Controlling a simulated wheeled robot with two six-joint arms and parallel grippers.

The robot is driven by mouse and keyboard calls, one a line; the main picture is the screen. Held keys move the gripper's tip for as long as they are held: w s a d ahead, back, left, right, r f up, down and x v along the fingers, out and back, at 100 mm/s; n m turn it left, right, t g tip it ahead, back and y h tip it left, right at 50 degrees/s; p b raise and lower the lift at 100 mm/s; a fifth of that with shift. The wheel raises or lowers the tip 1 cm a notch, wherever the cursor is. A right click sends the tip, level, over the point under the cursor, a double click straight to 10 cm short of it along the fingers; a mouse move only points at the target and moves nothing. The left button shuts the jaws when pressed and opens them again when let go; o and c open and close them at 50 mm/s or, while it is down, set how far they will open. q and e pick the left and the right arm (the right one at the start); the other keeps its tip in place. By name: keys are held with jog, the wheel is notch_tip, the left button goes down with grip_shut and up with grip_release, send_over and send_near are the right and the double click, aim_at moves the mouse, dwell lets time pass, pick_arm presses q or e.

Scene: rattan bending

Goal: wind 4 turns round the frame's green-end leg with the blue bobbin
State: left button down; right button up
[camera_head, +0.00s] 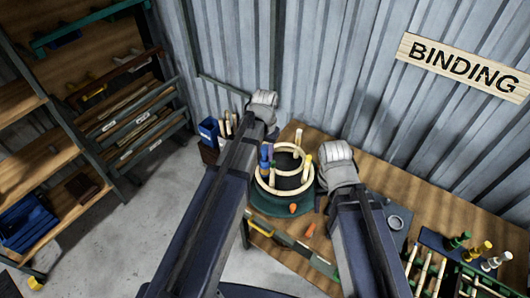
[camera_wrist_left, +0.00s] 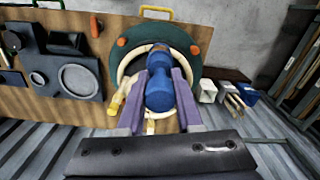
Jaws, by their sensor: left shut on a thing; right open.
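The blue bobbin (camera_wrist_left: 158,88) is between the two purple fingers of my left gripper (camera_wrist_left: 159,100) in the left wrist view. In the head view the bobbin (camera_head: 265,158) is small, at the left side of the pale ring-shaped frame (camera_head: 284,190). The frame stands on a round dark green base (camera_head: 280,207), with short upright legs. A pale leg (camera_wrist_left: 131,103) shows close to the left finger in the wrist view; I cannot tell which leg is green-ended, nor see any wound turns. My right gripper (camera_head: 322,196) is open and empty, right of the base, its fingers mostly hidden.
A grey fixture with a ring (camera_head: 396,222) and a rack of coloured bobbins (camera_head: 460,243) are at right. A blue container (camera_head: 208,131) stands at left, before the corrugated wall.

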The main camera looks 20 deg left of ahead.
aim_at(266, 164)
pick_arm(q)
jog(key=shift+f+b, duration=2.25)
jog(key=shift+f, duration=0.5)
jog(key=shift+d, duration=0.15)
